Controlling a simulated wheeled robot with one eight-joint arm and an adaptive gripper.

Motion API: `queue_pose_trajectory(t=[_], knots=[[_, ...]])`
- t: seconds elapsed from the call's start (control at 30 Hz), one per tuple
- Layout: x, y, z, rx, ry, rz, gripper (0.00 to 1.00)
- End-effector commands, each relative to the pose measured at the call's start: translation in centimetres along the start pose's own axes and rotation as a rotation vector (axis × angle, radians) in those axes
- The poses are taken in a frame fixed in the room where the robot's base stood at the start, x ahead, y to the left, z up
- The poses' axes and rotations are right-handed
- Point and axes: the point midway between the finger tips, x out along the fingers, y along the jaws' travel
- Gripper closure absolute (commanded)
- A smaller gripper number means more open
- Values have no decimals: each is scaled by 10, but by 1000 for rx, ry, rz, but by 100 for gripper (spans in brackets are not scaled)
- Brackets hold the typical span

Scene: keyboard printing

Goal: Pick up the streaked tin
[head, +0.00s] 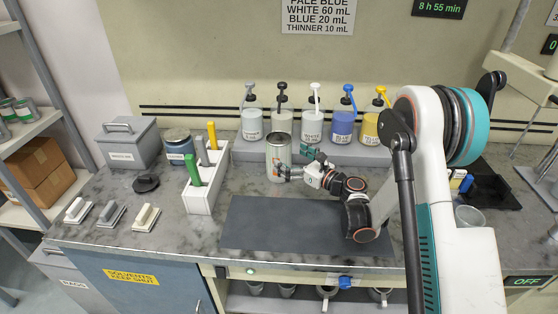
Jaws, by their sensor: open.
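A silver tin (279,150) with a pale label stands upright on the grey bench, just in front of the row of pump bottles. It looks like the streaked tin, though streaks are hard to make out at this size. My gripper (294,162) is open and comes in from the right, low beside the tin. One finger overlaps the tin's lower front and the other shows at its right side. I cannot tell whether either finger touches it. The tin's lower right part is partly hidden by the gripper.
Several pump bottles (252,121) stand on a ledge behind. A white holder (202,201) with coloured handles stands to the left, with a blue-grey tin (177,147) and grey box (128,143) beyond. The dark mat (280,226) in front is clear. A black tray (493,190) lies right.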

Motion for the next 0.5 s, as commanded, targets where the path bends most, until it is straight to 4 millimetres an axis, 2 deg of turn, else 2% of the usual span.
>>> queue_pose_trajectory(t=[0.17,0.5], knots=[[10,-1,0,-1,0,-1,0],[54,-5,-2,-1,0,1,0]])
